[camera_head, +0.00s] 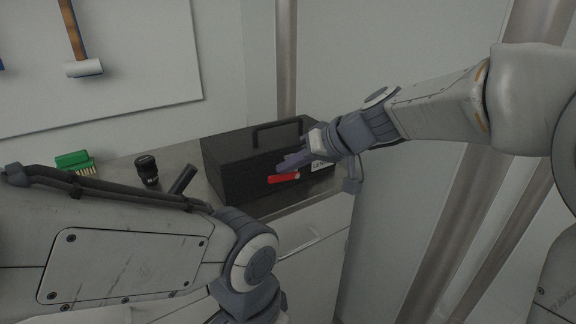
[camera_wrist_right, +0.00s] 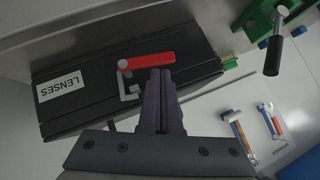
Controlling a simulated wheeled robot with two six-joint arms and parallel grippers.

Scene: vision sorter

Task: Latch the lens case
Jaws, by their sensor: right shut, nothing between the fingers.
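The lens case is a black box (camera_head: 232,160) with a top handle, standing on a metal counter. A red latch lever (camera_head: 284,178) is on its front. In the right wrist view the case (camera_wrist_right: 90,70) carries a "LENSES" label, and the red lever (camera_wrist_right: 150,61) lies nearly level across its face, with a round pivot at its left end. A small grey bracket (camera_wrist_right: 128,92) sits below the pivot. My right gripper (camera_head: 284,165) is shut and empty. Its fingertips (camera_wrist_right: 158,72) are right by the lever's edge; I cannot tell if they touch. My left gripper is out of view.
On the counter (camera_head: 205,193), left of the case, are a black eyepiece (camera_head: 147,170), a dark tilted handle (camera_head: 183,179) and a green brush (camera_head: 76,162). A hammer (camera_head: 84,68) hangs on the wall board. My left arm crosses the lower left, in front of the counter.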

